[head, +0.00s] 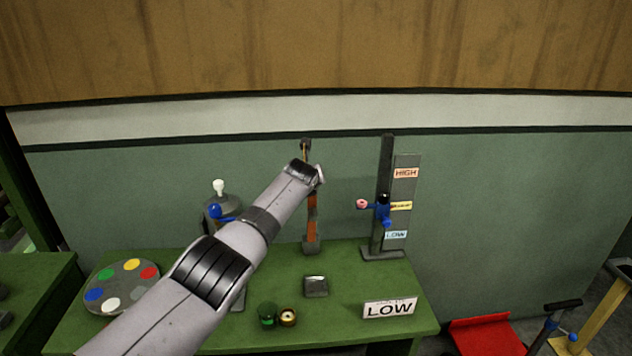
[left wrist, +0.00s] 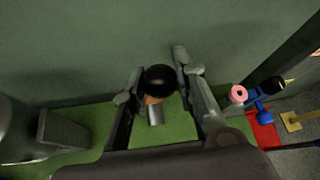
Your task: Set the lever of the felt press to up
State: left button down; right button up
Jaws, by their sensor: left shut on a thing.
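My left gripper (head: 319,175) reaches up over the table to a slim orange upright (head: 312,212), which appears to be the felt press; the arm hides part of it. In the left wrist view, my left gripper (left wrist: 159,73) has its fingers on both sides of a black ball knob (left wrist: 161,78), apparently the lever's, and is shut on it. An orange part and a grey cylinder (left wrist: 156,116) show below the knob. A dark top end (head: 305,144) shows above the gripper. The lever's exact angle is hard to tell. My right gripper is not in view.
Right of the upright stands a HIGH/LOW scale stand (head: 404,200) with a blue slider and pink knob (head: 362,204). The green table (head: 345,260) also holds a LOW sign (head: 390,308), a colour palette (head: 122,286), a white-knobbed device (head: 219,188) and small pots (head: 288,317).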

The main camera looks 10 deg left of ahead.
pick_arm(q)
jog(key=shift+f, duration=0.2)
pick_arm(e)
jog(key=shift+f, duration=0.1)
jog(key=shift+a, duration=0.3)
pick_arm(q)
jog(key=c, duration=1.6)
grip_release()
jog(key=shift+w, duration=0.1)
jog(key=o, duration=0.3)
jog(key=shift+d, duration=0.1)
jog(key=shift+w, duration=0.1)
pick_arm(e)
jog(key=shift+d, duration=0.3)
